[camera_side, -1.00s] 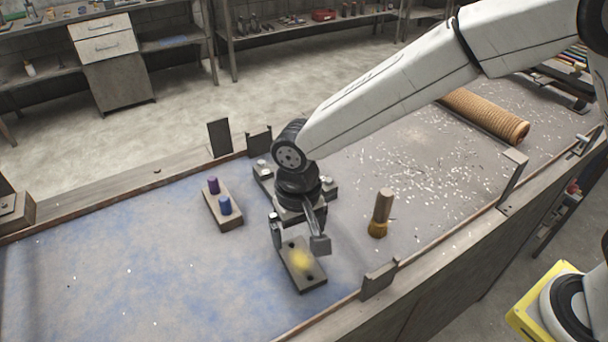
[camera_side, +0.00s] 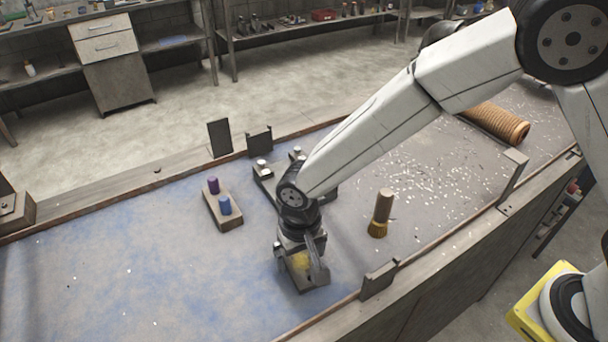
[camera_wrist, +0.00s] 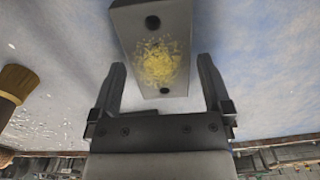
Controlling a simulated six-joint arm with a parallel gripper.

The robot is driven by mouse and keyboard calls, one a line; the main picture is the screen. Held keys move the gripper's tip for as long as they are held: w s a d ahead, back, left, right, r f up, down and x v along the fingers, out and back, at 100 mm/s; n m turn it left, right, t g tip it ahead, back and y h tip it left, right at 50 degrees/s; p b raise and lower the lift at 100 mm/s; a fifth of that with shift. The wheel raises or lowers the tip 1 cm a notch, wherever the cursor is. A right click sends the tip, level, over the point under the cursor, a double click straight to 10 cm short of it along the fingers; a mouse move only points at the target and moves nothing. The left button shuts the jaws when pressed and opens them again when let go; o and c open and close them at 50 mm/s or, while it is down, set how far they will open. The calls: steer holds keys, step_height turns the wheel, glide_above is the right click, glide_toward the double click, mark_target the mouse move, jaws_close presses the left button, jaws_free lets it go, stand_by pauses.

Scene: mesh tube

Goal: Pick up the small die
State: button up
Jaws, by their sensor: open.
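A small grey rectangular block with a hole near each end and a yellow, powdery patch in its middle lies on the table; it is the block under my gripper (camera_side: 300,272), and I take it for the small die (camera_side: 311,285). In the wrist view the die (camera_wrist: 160,58) lies between my two open fingers (camera_wrist: 161,72), one to each side, with clear gaps beside it. In the side view my gripper is low over the die and hides much of it. I cannot tell whether the fingertips touch the table.
A block (camera_side: 226,221) with purple and blue pegs stands to the left, and a block with pale pegs (camera_side: 263,172) is behind. An upright brown brush (camera_side: 381,213) stands to the right. A bracket (camera_side: 379,280) is on the front edge. The table's left is open.

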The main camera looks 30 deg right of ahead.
steer(key=shift+f, duration=0.45)
jaws_close()
stand_by(0.3)
